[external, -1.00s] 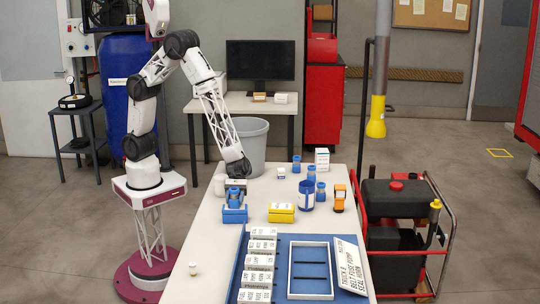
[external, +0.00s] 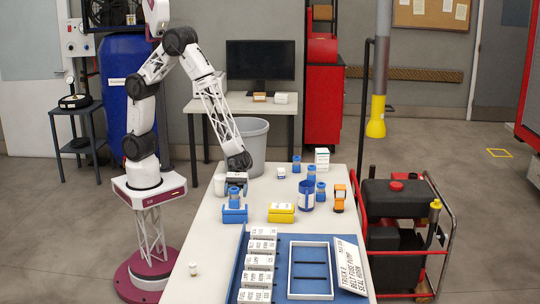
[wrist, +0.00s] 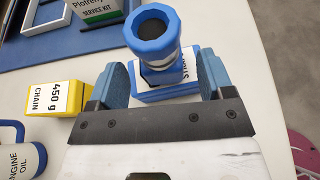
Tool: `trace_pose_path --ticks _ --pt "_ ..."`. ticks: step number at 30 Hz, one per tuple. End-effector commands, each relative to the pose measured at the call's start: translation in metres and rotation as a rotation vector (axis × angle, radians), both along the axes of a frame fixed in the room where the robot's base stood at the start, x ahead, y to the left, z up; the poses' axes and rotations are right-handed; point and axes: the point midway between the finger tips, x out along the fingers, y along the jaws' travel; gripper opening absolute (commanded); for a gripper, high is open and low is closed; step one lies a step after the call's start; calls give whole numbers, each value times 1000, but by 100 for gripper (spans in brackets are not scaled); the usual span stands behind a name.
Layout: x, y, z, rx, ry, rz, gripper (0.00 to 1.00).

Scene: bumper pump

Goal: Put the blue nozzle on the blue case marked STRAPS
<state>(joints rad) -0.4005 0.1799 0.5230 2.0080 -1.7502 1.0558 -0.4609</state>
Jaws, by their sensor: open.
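A blue nozzle (external: 237,193) with a clear or pale middle stands upright on a blue case (external: 234,214) at the table's left. In the wrist view, the nozzle (wrist: 152,32) shows its round, dark-centred blue top and covers part of the case (wrist: 168,95). The case's white label is partly hidden, so I cannot read its whole word. My gripper (external: 236,177) is just above and behind the nozzle. In the wrist view, my gripper (wrist: 161,68) is open, with a blue finger on each side of the nozzle and visible gaps between.
A yellow CHAIN case (external: 281,213) lies to the right, with a blue mug (external: 306,195) and an orange item (external: 339,198) beyond. Several blue-capped containers stand farther back. A blue mat (external: 240,262) with white boxes and an empty frame covers the front.

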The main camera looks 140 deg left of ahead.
Motion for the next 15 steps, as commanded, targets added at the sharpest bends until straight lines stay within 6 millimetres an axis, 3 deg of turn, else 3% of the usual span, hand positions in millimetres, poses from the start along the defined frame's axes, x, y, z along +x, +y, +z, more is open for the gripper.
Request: trace_pose_path --ticks 15 --pt "-45 45 27 1 -1 1 74"
